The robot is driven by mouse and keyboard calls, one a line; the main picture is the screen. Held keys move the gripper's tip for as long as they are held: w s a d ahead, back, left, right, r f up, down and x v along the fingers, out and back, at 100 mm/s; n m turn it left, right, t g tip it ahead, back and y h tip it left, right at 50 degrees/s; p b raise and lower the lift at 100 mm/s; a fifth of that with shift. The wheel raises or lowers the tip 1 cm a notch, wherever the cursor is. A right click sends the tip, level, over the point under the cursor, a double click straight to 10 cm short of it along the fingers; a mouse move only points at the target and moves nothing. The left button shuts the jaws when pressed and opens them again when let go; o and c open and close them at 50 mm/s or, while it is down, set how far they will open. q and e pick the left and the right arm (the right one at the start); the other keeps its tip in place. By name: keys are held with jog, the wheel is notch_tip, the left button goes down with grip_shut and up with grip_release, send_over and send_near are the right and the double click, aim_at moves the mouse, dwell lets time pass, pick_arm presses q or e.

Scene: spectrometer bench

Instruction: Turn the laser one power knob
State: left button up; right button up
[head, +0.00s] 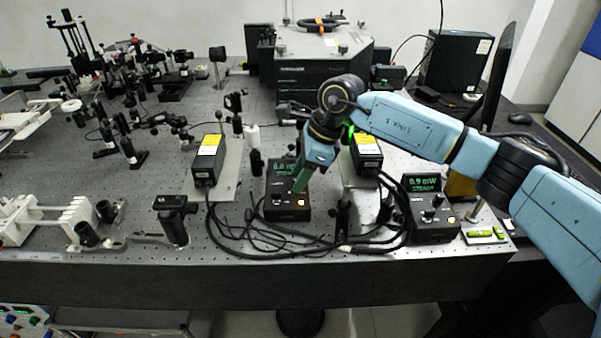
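Two black laser controllers with green lit displays stand near the front of the optical bench. The left controller (281,207) is at the middle, and its display appears to read 0.0 mW. The right controller (432,214) has a similar reading and a visible knob (437,200). I cannot read which one is laser one. My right arm comes in from the right, and my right gripper (302,182) points down at the left controller's front, at its knob area. It covers that knob, and I cannot tell whether it touches it or how its fingers stand. My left gripper is out of view.
Black cables (262,240) loop along the bench's front edge between the controllers. Two black laser heads with yellow labels stand behind, at left (207,165) and right (366,150). A black clamp mount (173,222) stands at front left. Crowded optics fill the left side.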

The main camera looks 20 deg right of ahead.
grip_shut()
dwell(0.3)
jog(key=shift+m, duration=0.3)
jog(key=m+t, duration=0.1)
jog(key=m, duration=0.1)
jog(key=shift+s+a+m, duration=0.1)
jog(key=shift+m, duration=0.2)
jog(key=m+t+h, duration=0.1)
jog(key=m, duration=0.1)
jog(key=shift+a+m, duration=0.1)
jog(key=shift+m, duration=0.3)
jog(key=shift+m+b, duration=0.35)
jog(key=shift+m, duration=0.25)
jog(key=shift+s+m+t+h, duration=0.1)
jog(key=shift+m+t+h, duration=0.2)
